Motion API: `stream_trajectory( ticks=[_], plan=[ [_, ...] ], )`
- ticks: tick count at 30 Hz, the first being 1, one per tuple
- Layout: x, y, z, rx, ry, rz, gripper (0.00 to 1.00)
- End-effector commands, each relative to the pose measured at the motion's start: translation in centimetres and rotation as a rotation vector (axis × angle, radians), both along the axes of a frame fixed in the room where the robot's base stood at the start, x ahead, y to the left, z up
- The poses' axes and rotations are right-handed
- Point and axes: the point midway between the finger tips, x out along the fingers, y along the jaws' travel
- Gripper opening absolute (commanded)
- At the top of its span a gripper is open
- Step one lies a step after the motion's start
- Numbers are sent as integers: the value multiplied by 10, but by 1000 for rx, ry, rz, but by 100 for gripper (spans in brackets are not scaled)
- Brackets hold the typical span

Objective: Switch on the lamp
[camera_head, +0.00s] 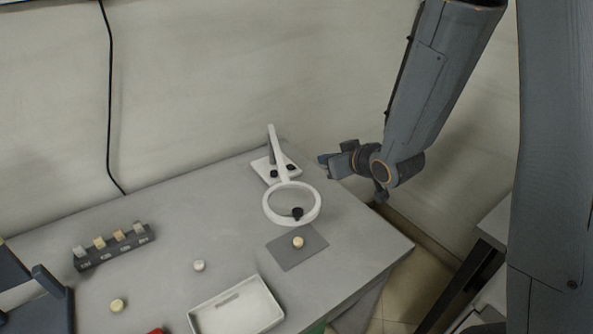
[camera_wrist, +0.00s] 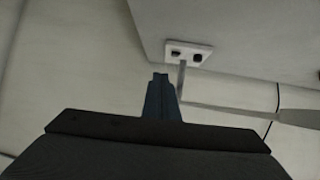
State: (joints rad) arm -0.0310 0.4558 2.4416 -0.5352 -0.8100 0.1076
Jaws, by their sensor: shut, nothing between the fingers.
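The lamp is a white ring lamp (camera_head: 267,208) on a slim arm. Its white base (camera_head: 257,166) stands at the back edge of the table and bears two dark switches or knobs, (camera_head: 273,174) and (camera_head: 291,167). The base (camera_wrist: 204,47) also shows at the top of the wrist view, with its two dark parts. Whether the ring is lit I cannot tell. My gripper (camera_head: 323,166) is shut and empty, in the air to the right of the base and apart from it. In the wrist view its closed fingertips (camera_wrist: 160,76) point toward the base, just below and left of it.
A small black object (camera_head: 297,213) shows within the ring. A grey mat (camera_head: 285,258) bears a round tan piece (camera_head: 298,242). A white tray (camera_head: 262,318), loose round pieces and a dark rack (camera_head: 119,253) of blanks lie leftward. A wall stands behind the table.

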Motion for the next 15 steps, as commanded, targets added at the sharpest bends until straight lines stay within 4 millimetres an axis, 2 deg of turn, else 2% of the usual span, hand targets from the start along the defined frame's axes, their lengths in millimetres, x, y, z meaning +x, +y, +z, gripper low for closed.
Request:
stream_trajectory(
  ticks=[3,6,15],
  plan=[
    [6,21,-2,63,-66,65,0],
    [7,30,1,92,-97,93,0],
    [7,33,3,103,-107,101,0]
  ],
)
